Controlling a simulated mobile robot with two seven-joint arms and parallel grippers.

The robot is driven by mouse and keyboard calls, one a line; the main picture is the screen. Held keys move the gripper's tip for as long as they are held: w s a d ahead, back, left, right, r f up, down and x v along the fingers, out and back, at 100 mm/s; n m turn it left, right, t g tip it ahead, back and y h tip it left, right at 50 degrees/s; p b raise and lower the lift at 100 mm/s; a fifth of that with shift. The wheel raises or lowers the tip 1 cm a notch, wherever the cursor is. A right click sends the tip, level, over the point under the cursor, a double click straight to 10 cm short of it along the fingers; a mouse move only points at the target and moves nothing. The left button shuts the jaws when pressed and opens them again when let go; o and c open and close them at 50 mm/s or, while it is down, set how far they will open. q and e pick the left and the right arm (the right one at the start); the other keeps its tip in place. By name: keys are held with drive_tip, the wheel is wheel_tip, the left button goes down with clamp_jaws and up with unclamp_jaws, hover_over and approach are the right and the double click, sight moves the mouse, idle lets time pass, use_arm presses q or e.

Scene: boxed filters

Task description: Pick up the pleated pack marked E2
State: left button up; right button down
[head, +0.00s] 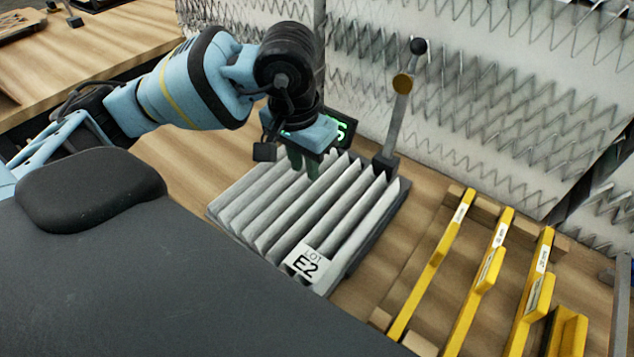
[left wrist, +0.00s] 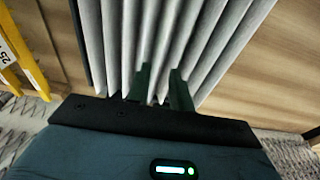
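The pleated pack (head: 262,215) is a grey-white block of parallel folds with a white label reading "LOT E2" (head: 307,263) at its near right corner. It lies on a dark flat base on the wooden table. My left gripper (head: 304,170) points down at the pack's far edge. In the left wrist view its two dark green fingers (left wrist: 163,82) stand a small gap apart, with a grey pleat (left wrist: 161,60) showing between them. I cannot tell whether they press on it. My right gripper is not in view.
An upright lever with a dark knob (head: 418,46) stands right beside the pack's far corner, close to my gripper. Yellow labelled bars (head: 437,262) in a wooden rack lie to the right. Wire-patterned white panels (head: 470,90) stand behind.

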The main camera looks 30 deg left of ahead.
sight(306, 192)
use_arm(q)
drive_tip(key=shift+s, duration=0.1)
drive_tip(key=shift+s+f, duration=0.1)
drive_tip(key=shift+f, duration=1.45)
drive_tip(key=f, duration=0.3)
drive_tip(key=shift+w+a+f+p, duration=0.15)
drive_tip(key=shift+w+f+p, duration=0.1)
drive_tip(key=shift+p, duration=0.15)
drive_tip(key=shift+w+f, duration=0.1)
drive_tip(key=shift+f, duration=0.45)
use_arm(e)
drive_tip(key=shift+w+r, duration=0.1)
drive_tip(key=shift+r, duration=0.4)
use_arm(q)
drive_tip(key=shift+c, duration=0.4)
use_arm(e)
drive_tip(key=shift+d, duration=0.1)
use_arm(q)
clamp_jaws()
